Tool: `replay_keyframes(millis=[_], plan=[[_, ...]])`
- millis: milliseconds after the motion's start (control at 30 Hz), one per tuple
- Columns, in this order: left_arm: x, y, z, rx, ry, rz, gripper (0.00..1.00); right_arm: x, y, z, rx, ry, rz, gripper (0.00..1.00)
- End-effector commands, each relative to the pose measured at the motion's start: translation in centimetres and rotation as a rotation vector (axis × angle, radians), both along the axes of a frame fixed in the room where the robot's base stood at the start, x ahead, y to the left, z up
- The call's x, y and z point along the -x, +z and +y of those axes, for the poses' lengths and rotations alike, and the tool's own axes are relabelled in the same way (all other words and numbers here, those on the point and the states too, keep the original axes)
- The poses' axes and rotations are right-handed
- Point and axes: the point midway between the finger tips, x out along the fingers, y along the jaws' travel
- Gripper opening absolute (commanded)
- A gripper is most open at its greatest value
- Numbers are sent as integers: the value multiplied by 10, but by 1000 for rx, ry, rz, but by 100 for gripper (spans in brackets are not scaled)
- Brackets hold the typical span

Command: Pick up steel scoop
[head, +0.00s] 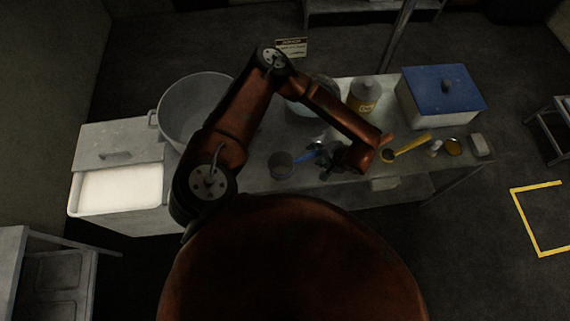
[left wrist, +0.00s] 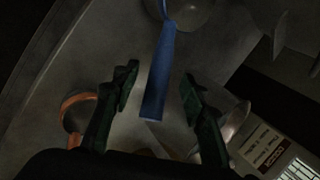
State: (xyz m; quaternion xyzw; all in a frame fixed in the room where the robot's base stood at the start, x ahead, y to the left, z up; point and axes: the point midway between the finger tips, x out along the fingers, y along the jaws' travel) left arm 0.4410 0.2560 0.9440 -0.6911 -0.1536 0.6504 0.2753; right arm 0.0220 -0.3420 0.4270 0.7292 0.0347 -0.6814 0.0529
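A scoop with a blue handle (head: 302,157) and a round metal bowl (head: 280,165) lies on the steel table, left of my left gripper (head: 328,161). I take it for the steel scoop. In the left wrist view, the blue handle (left wrist: 160,75) points down between the two fingers of my left gripper (left wrist: 158,92). The fingers are open, with a gap on both sides of the handle. Only part of the scoop's bowl (left wrist: 190,14) shows at the top there. I cannot tell how high the fingers are above the handle. My right gripper is not in view.
A yellow-handled ladle (head: 412,144) lies right of my left gripper. A large pot (head: 190,105), a labelled canister (head: 365,95) and a blue-lidded box (head: 440,90) stand on the table. In the left wrist view, an orange-rimmed thing (left wrist: 78,100) is beside the left finger.

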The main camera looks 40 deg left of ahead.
Motion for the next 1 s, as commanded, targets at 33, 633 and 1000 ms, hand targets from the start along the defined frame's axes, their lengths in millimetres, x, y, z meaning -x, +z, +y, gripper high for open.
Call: replay_keyframes(millis=[33,633,1000], plan=[[0,-4,6,-1,4,3,40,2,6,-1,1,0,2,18],[-5,-28,18,1,-4,1,32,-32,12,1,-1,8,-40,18],[-6,-28,18,1,-4,1,6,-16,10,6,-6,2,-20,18]])
